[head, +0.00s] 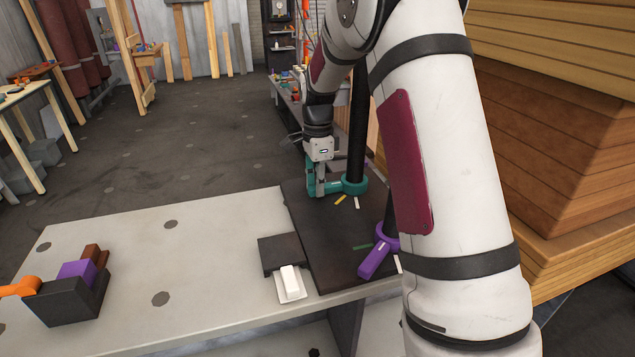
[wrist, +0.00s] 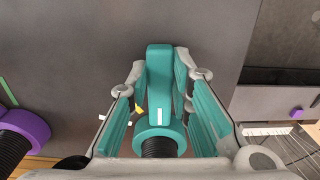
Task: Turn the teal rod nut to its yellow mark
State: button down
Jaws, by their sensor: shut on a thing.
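The teal rod nut (head: 354,186) sits around an upright black threaded rod (head: 357,130) on a dark plate. Its handle points left in the head view. In the wrist view the nut's handle (wrist: 159,65) points up the picture, with a white line (wrist: 156,113) near its ring. My gripper (head: 318,187) is shut on the handle, with a teal-padded finger on each side. The yellow mark (head: 340,200) lies on the plate in front of the nut, off the handle's line. In the wrist view the yellow mark (wrist: 139,109) shows left of the handle, partly hidden.
A purple nut (head: 375,258) on a second rod stands nearer, beside a green mark (head: 362,247). A white switch-like block (head: 290,281) sits left of the plate. A black, purple and brown block assembly (head: 75,287) stands far left. The grey tabletop between is clear.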

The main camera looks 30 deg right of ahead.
aim_at(332, 207)
jog(key=s+n+p, duration=0.1)
jog(key=s+n, duration=0.2)
jog(key=shift+s+d+n+p, duration=0.2)
jog(key=shift+s+n+p, duration=0.2)
jog(key=shift+s+n, duration=0.5)
jog(key=shift+s+d+n+p, duration=0.15)
jog(key=shift+s+n+p, duration=0.35)
jog(key=shift+n, duration=0.6)
jog(key=shift+s, duration=0.1)
jog(key=c, duration=1.4)
grip_release()
jog(key=shift+c, duration=0.2)
notch_tip(332, 207, up, 12)
